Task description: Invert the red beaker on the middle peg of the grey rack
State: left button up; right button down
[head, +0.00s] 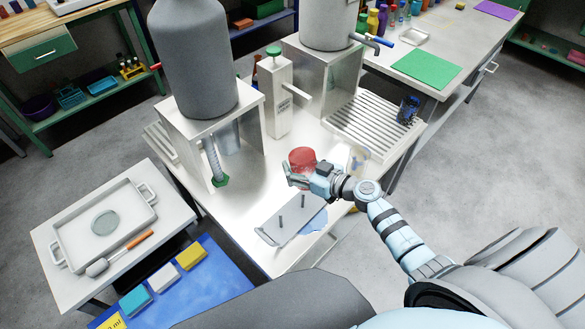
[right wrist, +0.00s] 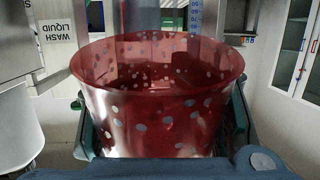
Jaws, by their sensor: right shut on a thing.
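The red beaker (head: 302,157) with pale spots is held at the far side of my right gripper (head: 303,178), over the white table. In the right wrist view the beaker (right wrist: 160,105) sits between the two fingers, its wide open rim at the top of the picture; it looks upright. The grey rack (head: 273,233) lies nearer me, below and left of the gripper. Two of its upright pegs (head: 303,200) show bare; I cannot make out a third. My left gripper is out of view.
A wash liquid box (head: 278,98) and a grey tank (head: 197,55) on a stand (head: 218,122) are behind. A slatted drying rack (head: 368,122) with a blue beaker (head: 407,110) is at right. A side table with a tray (head: 75,238) stands left.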

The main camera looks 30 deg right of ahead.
jog(key=shift+f, duration=0.1)
notch_tip(320, 180, down, 13)
jog(key=b, duration=0.9)
jog(key=shift+a, duration=0.1)
dwell(0.4)
jog(key=c, duration=0.5)
grip_release()
jog(key=shift+s, duration=0.1)
